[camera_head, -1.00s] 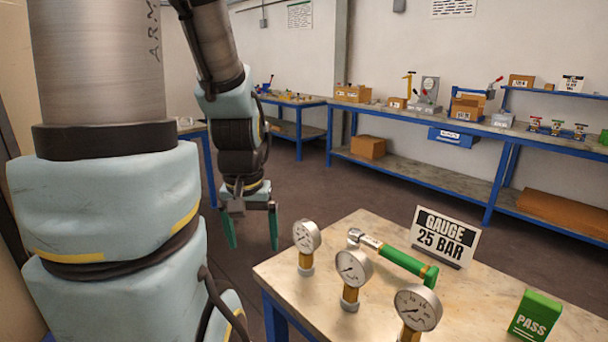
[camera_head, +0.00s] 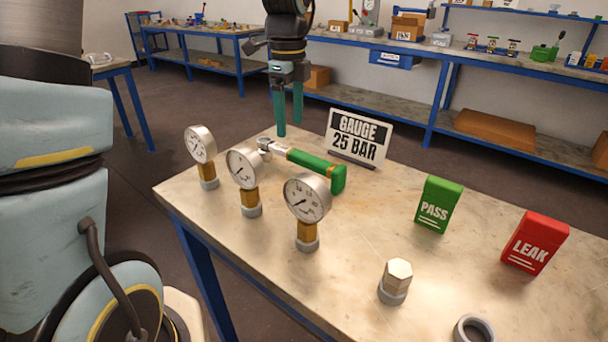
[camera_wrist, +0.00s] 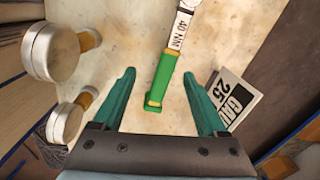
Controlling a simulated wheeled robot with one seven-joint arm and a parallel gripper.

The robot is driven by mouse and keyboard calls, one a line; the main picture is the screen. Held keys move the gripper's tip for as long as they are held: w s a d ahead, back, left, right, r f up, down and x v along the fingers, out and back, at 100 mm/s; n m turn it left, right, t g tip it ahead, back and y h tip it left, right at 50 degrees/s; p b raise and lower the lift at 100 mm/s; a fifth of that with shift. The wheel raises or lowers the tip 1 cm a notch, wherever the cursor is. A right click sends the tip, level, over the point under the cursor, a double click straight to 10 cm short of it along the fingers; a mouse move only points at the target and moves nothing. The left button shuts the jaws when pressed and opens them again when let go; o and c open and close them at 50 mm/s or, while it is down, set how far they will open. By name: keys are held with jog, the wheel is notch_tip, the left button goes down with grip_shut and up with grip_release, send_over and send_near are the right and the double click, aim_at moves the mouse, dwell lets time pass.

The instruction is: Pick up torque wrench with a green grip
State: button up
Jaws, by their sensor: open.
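The torque wrench (camera_head: 312,163) lies on the near table behind the pressure gauges, its metal head to the left and its green grip to the right. In the wrist view its green grip (camera_wrist: 162,80) lies between my fingers' lines, with the lettered shaft running up out of frame. My gripper (camera_head: 289,130) is open, fingers pointing down, above the table's far edge by the wrench. In the wrist view my gripper (camera_wrist: 160,95) shows two green fingers apart with nothing held; the grip end appears below them, not touching.
Three gauges (camera_head: 248,180) stand in front of the wrench. A "GAUGE 25 BAR" sign (camera_head: 358,137) stands just behind it. A green PASS block (camera_head: 438,204), a red LEAK block (camera_head: 535,242), a hex fitting (camera_head: 395,281) and a ring (camera_head: 473,329) are to the right.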

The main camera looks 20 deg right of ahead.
aim_at(303, 154)
jog(key=d+m, duration=0.1)
jog(key=d+f+m, duration=0.1)
jog(key=shift+s+d, duration=0.2)
jog(key=shift+d, duration=0.1)
jog(key=shift+d+f, duration=0.1)
jog(key=shift+f, duration=0.2)
jog(key=f, duration=0.5)
jog(key=f+p, duration=0.1)
jog(key=f, duration=0.3)
jog(key=shift+s+f, duration=0.2)
jog(key=shift+f, duration=0.2)
grip_shut()
